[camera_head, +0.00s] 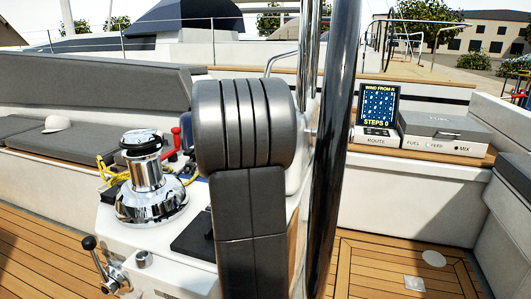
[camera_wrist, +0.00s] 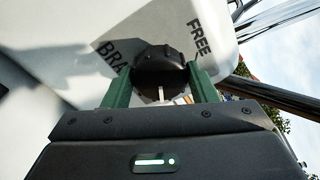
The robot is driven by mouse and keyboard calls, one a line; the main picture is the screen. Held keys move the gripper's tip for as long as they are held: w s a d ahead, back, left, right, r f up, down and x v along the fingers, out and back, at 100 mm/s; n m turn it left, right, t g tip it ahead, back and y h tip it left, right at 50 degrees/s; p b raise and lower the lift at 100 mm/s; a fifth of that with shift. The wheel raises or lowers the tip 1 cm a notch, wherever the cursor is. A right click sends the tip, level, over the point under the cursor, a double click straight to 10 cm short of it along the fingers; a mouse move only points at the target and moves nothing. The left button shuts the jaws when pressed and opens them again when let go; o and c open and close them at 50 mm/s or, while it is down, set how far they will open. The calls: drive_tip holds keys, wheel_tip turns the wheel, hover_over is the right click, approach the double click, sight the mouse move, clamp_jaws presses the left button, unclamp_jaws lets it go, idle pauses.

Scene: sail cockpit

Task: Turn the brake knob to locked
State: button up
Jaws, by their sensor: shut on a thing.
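The brake knob (camera_wrist: 159,62) is black with a lobed rim and sits on a white panel (camera_wrist: 75,25) in the wrist view. My gripper (camera_wrist: 161,73) has its two green fingers on either side of the knob and is shut on it. The word FREE (camera_wrist: 195,37) is printed on the panel to the right of the knob. Letters reading BRA (camera_wrist: 108,52) show to its left, partly cut off by the knob. A small pale strip shows below the knob, between the fingers. I cannot make out a locked mark. In the head view my arm hides the gripper and knob.
A chrome winch (camera_head: 148,185) with yellow rope stands left of my arm, above a black-balled lever (camera_head: 93,248). A dark pole (camera_head: 335,150) rises just right of my arm. A screen (camera_head: 377,105) and grey case (camera_head: 443,125) stand farther right. Wooden deck (camera_head: 375,265) is clear.

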drive_tip(key=shift+m, duration=0.6)
drive_tip(key=shift+f, duration=0.1)
drive_tip(key=o, duration=1)
drive_tip(key=shift+c, duration=0.2)
drive_tip(key=p+v, duration=0.1)
drive_tip(key=v, duration=1.2)
drive_tip(key=shift+s+a, duration=0.2)
drive_tip(key=shift+s, duration=0.15)
drive_tip(key=b+x, duration=0.1)
drive_tip(key=x, duration=1.2)
drive_tip(key=shift+w+d, duration=0.2)
drive_tip(key=shift+w, duration=0.15)
